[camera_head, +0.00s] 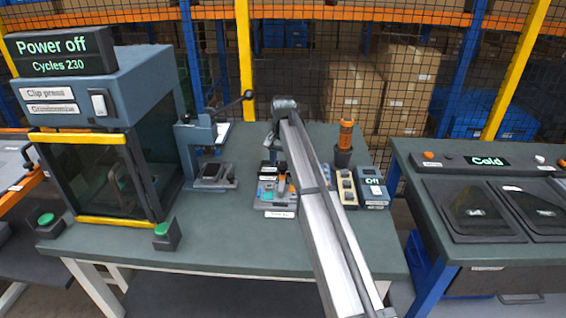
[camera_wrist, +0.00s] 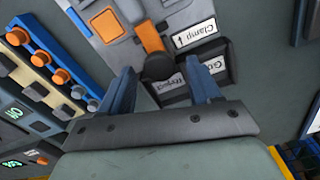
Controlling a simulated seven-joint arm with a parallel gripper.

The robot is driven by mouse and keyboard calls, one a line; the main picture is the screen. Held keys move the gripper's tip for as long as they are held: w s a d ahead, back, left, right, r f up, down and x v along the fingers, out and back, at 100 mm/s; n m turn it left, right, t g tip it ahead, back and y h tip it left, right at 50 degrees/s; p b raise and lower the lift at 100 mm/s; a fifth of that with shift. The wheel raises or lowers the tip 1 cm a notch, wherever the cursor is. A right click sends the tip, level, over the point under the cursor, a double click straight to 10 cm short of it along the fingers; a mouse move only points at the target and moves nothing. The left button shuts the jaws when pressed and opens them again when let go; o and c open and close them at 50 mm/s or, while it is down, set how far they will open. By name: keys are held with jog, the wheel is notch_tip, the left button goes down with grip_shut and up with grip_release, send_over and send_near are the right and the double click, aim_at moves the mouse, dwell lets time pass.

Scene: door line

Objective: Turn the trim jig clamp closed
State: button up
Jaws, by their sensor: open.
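The trim jig is a grey plate (camera_head: 275,208) on the bench, partly hidden behind my arm in the head view. Its clamp has an orange lever (camera_wrist: 148,36) with a dark round knob (camera_wrist: 158,67) at its near end. A label reading "Clamp" with an arrow (camera_wrist: 194,34) lies right of the lever in the wrist view. My gripper (camera_wrist: 160,70) is open, with one blue finger on each side of the knob. The knob shows between the fingertips, apart from both as far as I can see. In the head view my arm mostly hides the fingers.
Bins labelled Reject and Good (camera_wrist: 217,64) stand close beside the jig. A strip with orange knobs (camera_wrist: 42,57) and a box reading Off (camera_head: 373,187) stand nearby. The clip press (camera_head: 110,130) stands at left. The bench front is mostly clear.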

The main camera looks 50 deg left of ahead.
aim_at(283, 166)
notch_tip(283, 166, up, 14)
dwell(0.6)
jog(key=shift+f, duration=0.15)
dwell(0.3)
